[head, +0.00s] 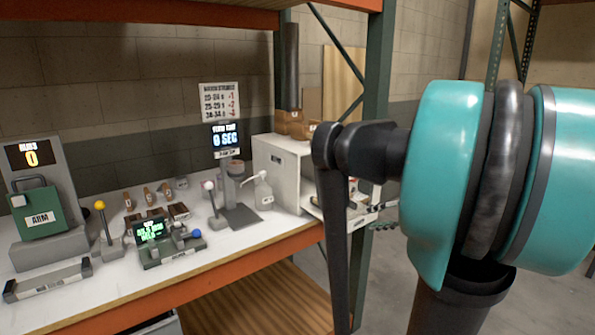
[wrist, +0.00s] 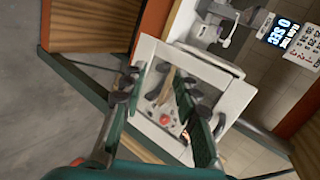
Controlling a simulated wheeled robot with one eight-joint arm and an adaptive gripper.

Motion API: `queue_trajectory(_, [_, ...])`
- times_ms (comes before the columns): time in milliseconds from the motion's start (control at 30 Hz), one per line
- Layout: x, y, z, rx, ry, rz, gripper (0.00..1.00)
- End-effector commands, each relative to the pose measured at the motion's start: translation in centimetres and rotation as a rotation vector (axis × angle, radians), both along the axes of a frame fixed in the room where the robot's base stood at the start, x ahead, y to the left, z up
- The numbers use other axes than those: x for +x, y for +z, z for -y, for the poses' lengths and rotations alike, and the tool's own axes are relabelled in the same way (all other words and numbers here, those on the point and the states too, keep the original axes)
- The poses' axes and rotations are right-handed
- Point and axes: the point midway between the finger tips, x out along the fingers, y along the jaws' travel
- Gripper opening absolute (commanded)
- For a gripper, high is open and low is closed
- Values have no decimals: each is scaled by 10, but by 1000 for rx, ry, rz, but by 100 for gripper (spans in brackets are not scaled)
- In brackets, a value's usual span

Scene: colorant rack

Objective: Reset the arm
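My arm fills the right of the head view, with large teal joints (head: 440,185) and a dark link reaching left in front of the rack. My gripper (wrist: 160,73) shows in the wrist view with its two green and black fingers spread apart. No held object is visible between them. Beyond the fingers is a white open-fronted box (wrist: 225,78), with a red round knob (wrist: 165,120) and a tan strip in view between the fingers. The same white box (head: 282,165) stands at the bench's right end in the head view, partly hidden by my arm.
A green box labelled ARM (head: 40,212) stands at the bench's left. Ball-topped levers, small brown bottles, a pump bottle (head: 263,190) and a display (head: 226,138) reading 0 SEC stand on the white bench (head: 120,285). A green rack post (head: 376,80) rises beside my arm.

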Motion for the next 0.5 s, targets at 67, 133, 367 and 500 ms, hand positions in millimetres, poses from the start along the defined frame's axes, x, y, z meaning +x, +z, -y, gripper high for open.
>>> queue_trajectory(67, [-18, -39, -28, -116, 70, -55, 30])
queue_trajectory(133, [-35, -70, -44, -222, 123, -94, 30])
queue_trajectory(367, [-95, -155, -66, -599, 301, -163, 30])
queue_trajectory(500, [-124, -186, -63, -809, 394, -160, 30])
